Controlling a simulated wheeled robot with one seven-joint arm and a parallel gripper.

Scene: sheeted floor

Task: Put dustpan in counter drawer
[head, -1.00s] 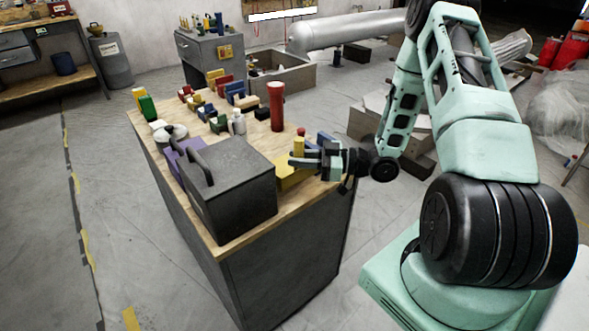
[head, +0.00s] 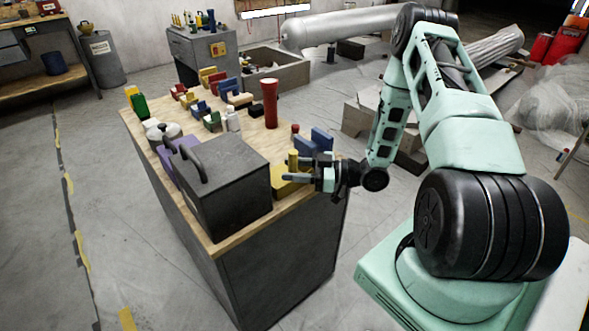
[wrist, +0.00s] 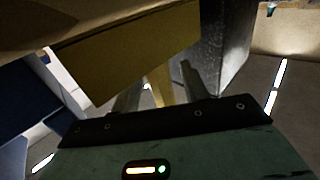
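A yellow object (head: 283,182), which may be the dustpan, is at the near right edge of the wooden-topped counter (head: 225,243), beside a dark grey box. An upright yellow part (head: 293,160) shows just behind my fingers. My gripper (head: 300,169) is at this edge, fingers pointing left and apart. In the wrist view a broad yellow panel (wrist: 125,58) lies beyond the fingers. A narrow yellow strip (wrist: 160,85) shows in the gap of my gripper (wrist: 158,80), and I cannot tell if it is touched. The counter's drawer is not visible; its near side looks plain and dark.
The dark grey box (head: 228,195) with a handle fills the counter's near left. Open floor (head: 115,220) lies left of the counter. A grey cabinet (head: 208,55) stands behind.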

